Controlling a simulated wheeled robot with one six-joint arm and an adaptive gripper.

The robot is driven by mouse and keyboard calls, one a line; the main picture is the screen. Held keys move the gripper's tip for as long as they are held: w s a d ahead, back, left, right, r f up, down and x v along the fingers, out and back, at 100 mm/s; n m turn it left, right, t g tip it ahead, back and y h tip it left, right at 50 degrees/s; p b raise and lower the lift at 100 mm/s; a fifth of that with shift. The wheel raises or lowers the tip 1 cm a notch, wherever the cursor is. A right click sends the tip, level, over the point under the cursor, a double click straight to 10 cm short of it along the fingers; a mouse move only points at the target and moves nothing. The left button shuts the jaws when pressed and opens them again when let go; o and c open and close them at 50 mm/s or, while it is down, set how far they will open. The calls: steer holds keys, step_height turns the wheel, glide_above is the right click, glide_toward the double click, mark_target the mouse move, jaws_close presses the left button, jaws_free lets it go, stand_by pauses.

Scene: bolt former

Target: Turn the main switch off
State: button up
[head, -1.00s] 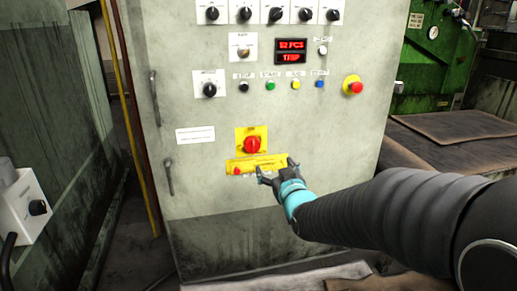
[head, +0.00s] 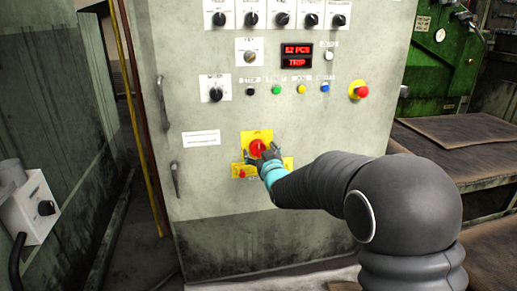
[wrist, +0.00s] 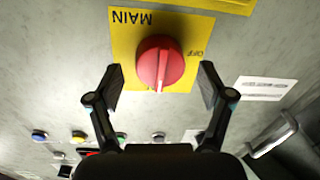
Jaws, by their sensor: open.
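The main switch is a red rotary knob (head: 257,148) on a yellow plate (head: 249,134) low on the grey cabinet front. In the wrist view the knob (wrist: 160,62) sits between my open fingers, with a pale mark on its ridge pointing toward the bottom of the picture. The words MAIN and OFF show upside down on the plate (wrist: 187,25), OFF to the right of the knob. My gripper (head: 259,157) is open in front of the switch, one finger on each side. In the wrist view neither fingertip (wrist: 160,85) visibly touches the knob.
A second yellow plate (head: 240,168) with a small red part lies just below the switch, partly hidden by my gripper. A display (head: 296,55) reads 52 PCS, TRIP. Several buttons and a red emergency stop (head: 361,92) sit above. A door handle (head: 174,180) is at left.

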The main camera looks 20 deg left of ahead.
steer(key=shift+w+a, duration=0.4)
steer(key=shift+w, duration=0.1)
steer(key=c, duration=1.2)
